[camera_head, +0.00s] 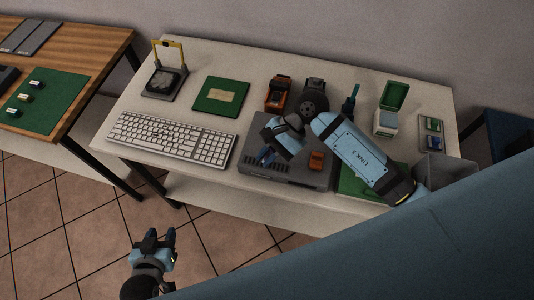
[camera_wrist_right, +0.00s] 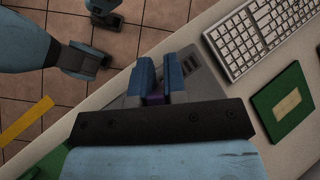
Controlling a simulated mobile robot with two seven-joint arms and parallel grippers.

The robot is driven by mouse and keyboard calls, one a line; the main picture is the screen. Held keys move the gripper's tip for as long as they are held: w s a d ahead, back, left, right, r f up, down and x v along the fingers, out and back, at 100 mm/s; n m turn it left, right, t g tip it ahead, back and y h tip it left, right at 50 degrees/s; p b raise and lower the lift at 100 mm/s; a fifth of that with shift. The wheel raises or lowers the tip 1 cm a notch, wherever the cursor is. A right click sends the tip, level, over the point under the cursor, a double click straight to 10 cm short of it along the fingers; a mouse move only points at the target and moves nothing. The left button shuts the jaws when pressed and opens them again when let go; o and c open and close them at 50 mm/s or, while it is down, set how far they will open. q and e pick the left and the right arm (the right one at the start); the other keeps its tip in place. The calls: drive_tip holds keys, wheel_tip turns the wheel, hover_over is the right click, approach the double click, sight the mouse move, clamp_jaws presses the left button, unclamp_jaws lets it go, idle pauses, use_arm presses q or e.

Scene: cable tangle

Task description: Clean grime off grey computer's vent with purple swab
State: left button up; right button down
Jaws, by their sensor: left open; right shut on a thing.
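The grey computer (camera_head: 300,178) lies flat near the table's front edge, right of the keyboard. Its slotted vent (camera_head: 256,161) is at its left end, and slots also show in the right wrist view (camera_wrist_right: 191,62). My right gripper (camera_head: 266,156) is over this end of the computer. In the right wrist view its blue fingers are shut on the purple swab (camera_wrist_right: 155,98), of which only a small part shows. I cannot tell whether the swab's tip touches the vent, and I cannot make out any grime. My left gripper (camera_head: 165,240) is open and empty, over the floor in front of the table.
A white keyboard (camera_head: 172,139) and a green board (camera_head: 221,96) are left of the computer. An orange object (camera_head: 317,158) sits on the computer. Behind are an orange-and-black device (camera_head: 278,94) and a green-lidded box (camera_head: 390,115). A grey bin (camera_head: 448,170) is at right.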

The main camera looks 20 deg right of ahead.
drive_tip(key=shift+f+b, duration=0.4)
idle(0.4)
drive_tip(key=shift+w+a+b, duration=0.4)
drive_tip(key=shift+a+b, duration=0.05)
drive_tip(key=shift+a, duration=0.15)
drive_tip(key=shift+w+a, duration=0.1)
drive_tip(key=shift+w+a+b, duration=0.2)
drive_tip(key=shift+a+b, duration=0.1)
drive_tip(key=shift+b, duration=0.15)
drive_tip(key=shift+a, duration=0.15)
drive_tip(key=shift+w+a, duration=0.1)
drive_tip(key=shift+w, duration=0.05)
drive_tip(key=shift+w+a+r+b, duration=0.1)
drive_tip(key=shift+w+a+b, duration=0.2)
drive_tip(key=shift+a+b, duration=0.1)
